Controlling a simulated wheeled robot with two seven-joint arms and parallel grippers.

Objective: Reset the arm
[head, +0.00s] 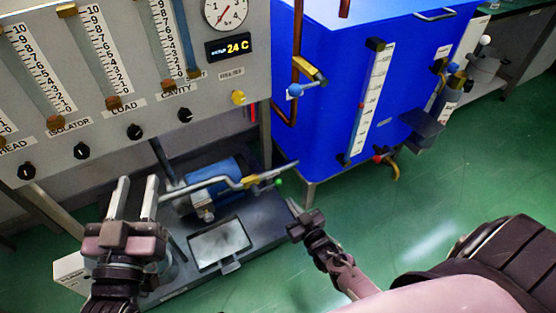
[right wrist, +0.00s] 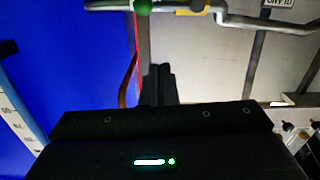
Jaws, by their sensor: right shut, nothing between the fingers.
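My left gripper (head: 135,186) is at the lower left of the head view, its two pale fingers apart and pointing up toward the panel, with nothing between them. My right gripper (head: 293,207) is near the middle of the head view, beside the right edge of the dark pump base. Its fingers are together and empty. In the right wrist view the closed dark fingers (right wrist: 157,84) point at a pipe with a green knob (right wrist: 142,6). No gripper touches anything that I can make out.
A grey panel (head: 216,110) with gauges and knobs stands at the left. A blue tank (head: 330,130) stands behind. A blue pump (head: 212,180) with a pipe and green knob (head: 279,182) sits on a dark base (head: 262,226). Green floor (head: 470,160) is open at the right.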

